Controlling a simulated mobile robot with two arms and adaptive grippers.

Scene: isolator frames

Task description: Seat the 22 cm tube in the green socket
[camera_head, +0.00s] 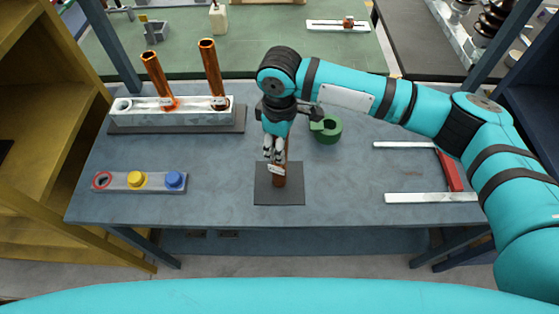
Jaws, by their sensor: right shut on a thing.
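My right gripper (274,152) points down over the table and is shut on a brown copper-coloured tube (280,181) with a white label. The tube is upright over a dark square pad (293,193); its upper part is partly hidden by the gripper. I cannot tell whether its foot touches the pad. The green socket (332,135), a ring-like piece with a gap, sits on the table behind and right of the gripper, apart from the tube. My left gripper is out of view.
Two copper tubes (212,70) (154,75) stand in a pale rack (190,117) at the back left. A grey strip (116,181) with red, yellow and blue parts lies at the front left. A red-and-white frame (449,170) lies at the right. The table's (220,205) front middle-left is clear.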

